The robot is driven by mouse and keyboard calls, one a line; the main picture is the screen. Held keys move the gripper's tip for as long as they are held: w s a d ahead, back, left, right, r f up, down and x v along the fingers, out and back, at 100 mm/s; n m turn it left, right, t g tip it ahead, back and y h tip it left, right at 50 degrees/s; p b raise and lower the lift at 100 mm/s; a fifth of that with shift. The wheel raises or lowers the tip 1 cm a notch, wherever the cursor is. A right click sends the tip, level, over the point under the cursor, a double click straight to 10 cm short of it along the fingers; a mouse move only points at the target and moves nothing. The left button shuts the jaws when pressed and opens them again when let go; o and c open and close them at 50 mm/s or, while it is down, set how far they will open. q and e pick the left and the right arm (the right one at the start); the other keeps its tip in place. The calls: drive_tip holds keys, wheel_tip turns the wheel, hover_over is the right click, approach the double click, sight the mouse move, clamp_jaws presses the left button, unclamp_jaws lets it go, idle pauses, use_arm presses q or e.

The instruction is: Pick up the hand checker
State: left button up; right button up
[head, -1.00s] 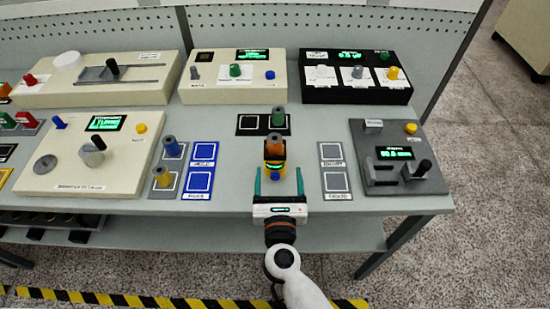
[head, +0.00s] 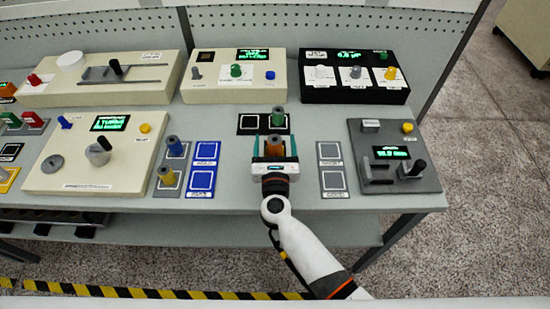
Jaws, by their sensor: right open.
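The hand checker seems to be the small yellow device between the fingers of my right gripper (head: 275,147). Its yellow body and blue button are now mostly hidden behind the gripper. An orange spindle (head: 275,144) with a dark top stands at it and still shows between the two teal fingers. The right gripper is open, with one finger on each side; I cannot tell whether they touch it. My left gripper is not in view.
A green spindle (head: 278,116) stands just behind on a black pad. Grey pads (head: 332,180) and a grey box (head: 392,160) stand right. Cream boxes (head: 233,77) and a black box (head: 354,77) line the back.

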drive_tip(key=c, duration=1.2)
wheel_tip(320, 180, up, 10)
drive_tip(key=p, duration=0.8)
drive_tip(key=shift+r, duration=0.15)
drive_tip(key=shift+f, duration=0.25)
